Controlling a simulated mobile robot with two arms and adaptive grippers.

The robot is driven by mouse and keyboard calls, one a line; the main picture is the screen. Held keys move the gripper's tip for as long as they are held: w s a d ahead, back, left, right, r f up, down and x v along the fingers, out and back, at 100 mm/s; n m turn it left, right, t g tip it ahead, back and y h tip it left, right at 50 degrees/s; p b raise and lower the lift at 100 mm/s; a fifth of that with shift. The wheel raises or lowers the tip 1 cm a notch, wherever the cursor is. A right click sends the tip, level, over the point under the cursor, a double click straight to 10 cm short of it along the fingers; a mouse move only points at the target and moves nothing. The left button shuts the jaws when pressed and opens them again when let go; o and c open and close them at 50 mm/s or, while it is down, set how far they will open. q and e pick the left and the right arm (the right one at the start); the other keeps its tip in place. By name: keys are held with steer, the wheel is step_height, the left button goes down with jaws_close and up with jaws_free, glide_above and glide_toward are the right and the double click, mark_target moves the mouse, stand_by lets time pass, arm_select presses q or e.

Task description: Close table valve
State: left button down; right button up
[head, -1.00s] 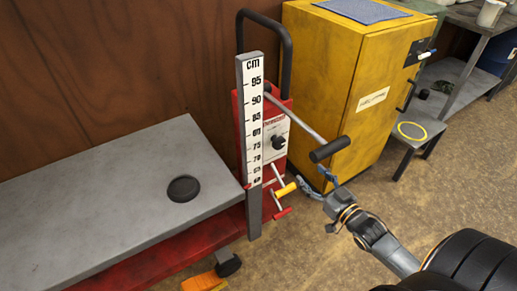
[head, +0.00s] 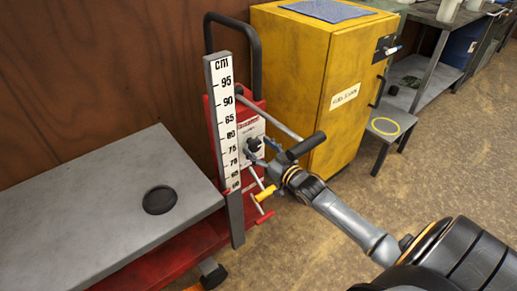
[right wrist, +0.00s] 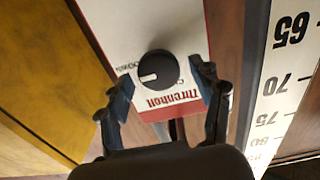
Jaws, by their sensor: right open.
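The valve is a round black knob (head: 253,144) with a white mark, on a white panel of the red lift column. In the right wrist view the knob (right wrist: 158,70) sits between the two blue fingertips of my right gripper (right wrist: 160,76), with a gap on each side. The gripper is open and holds nothing. In the head view my right gripper (head: 265,152) is at the panel, below the lift's pump handle (head: 305,146), and partly covers the panel. I cannot tell whether a finger touches the panel. My left gripper is not in view.
The grey lift table (head: 90,200) with a black disc (head: 159,200) is at the left. A cm ruler (head: 225,120) stands beside the panel. A yellow cabinet (head: 290,70) is behind, and a small stool (head: 388,128) stands at the right. A yellow-gripped lever (head: 265,193) is below the knob.

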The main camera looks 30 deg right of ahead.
steer(key=shift+w, duration=0.2)
steer(key=c, duration=1.1)
